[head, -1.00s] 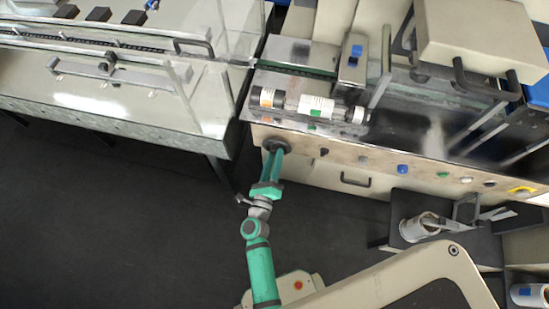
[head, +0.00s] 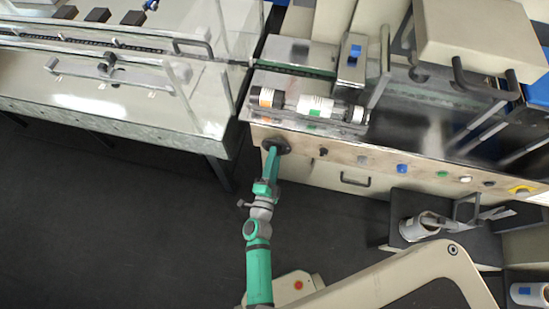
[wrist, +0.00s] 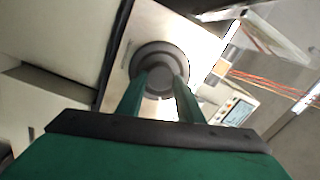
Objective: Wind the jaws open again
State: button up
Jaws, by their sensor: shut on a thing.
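A round dark handwheel or knob (wrist: 161,60) sits on the machine's pale front panel, at the panel's left end in the head view (head: 276,145). My gripper (wrist: 160,82) has its two green fingers on either side of the knob's middle and is shut on it. The gripper also shows in the head view (head: 272,158), reaching the knob from below. The wrapper's jaws cannot be made out for certain in either view.
A film roll (head: 315,106) lies on the machine top above the panel. Several small buttons (head: 402,169) and a dark handle (head: 355,181) are to the right. A glass-sided conveyor (head: 110,75) stands at left. The dark floor (head: 110,220) is clear.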

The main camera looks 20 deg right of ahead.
jog(key=n, duration=1.2)
jog(key=shift+n, duration=0.4)
dwell(0.3)
jog(key=o, duration=1.1)
jog(key=shift+c, duration=0.2)
jog(key=shift+r, duration=0.1)
jog(key=v, duration=1.1)
jog(key=shift+r, duration=0.15)
